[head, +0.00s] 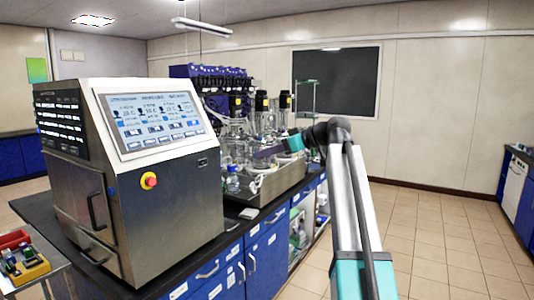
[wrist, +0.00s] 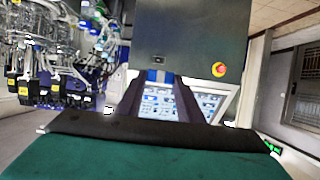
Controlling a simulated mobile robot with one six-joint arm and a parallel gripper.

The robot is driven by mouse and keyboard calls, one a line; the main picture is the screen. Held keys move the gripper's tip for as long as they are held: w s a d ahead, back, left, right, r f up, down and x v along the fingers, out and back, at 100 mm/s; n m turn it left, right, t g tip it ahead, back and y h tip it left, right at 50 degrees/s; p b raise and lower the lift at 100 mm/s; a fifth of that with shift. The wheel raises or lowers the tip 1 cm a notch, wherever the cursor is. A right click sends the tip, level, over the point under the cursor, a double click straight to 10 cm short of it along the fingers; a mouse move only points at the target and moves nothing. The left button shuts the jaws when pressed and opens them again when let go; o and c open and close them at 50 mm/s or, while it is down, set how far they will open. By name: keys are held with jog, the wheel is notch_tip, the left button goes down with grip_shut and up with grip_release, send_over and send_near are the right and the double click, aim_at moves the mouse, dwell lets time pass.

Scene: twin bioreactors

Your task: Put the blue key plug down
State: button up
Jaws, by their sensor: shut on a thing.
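My gripper (wrist: 157,76) reaches away from the wrist camera, with its two dark fingers close together at the tips. A small blue piece, the blue key plug (wrist: 155,75), shows between the fingertips, and my gripper is shut on it. In the head view my gripper (head: 264,154) is at the end of the outstretched arm, over the bench by the glassware. The plug is too small to make out there. It is held in the air, and I cannot see it touching any surface.
A steel control cabinet (head: 165,220) with a tilted screen and a red stop button (head: 148,180) stands on the dark bench. Glass vessels and a steel tray (head: 282,180) are behind it. A trolley with a yellow bin (head: 30,274) is at lower left. The tiled floor at right is clear.

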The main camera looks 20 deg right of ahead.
jog(key=shift+f, duration=0.1)
jog(key=a+f+m+t+h, duration=0.1)
jog(key=a+f+m+h, duration=0.1)
jog(key=a+f, duration=0.3)
jog(key=s+a+f+m+t+h, duration=0.1)
jog(key=a+f+m+h, duration=0.2)
jog(key=f, duration=0.9)
jog(key=s+a+f+m+t+h, duration=0.1)
jog(key=a+f+m+h, duration=0.1)
jog(key=a+f, duration=0.5)
notch_tip(320, 180, down, 2)
jog(key=shift+a+f+m+h, duration=0.15)
jog(key=shift+a+m+h, duration=0.2)
jog(key=shift+h, duration=0.35)
jog(key=shift+a, duration=0.1)
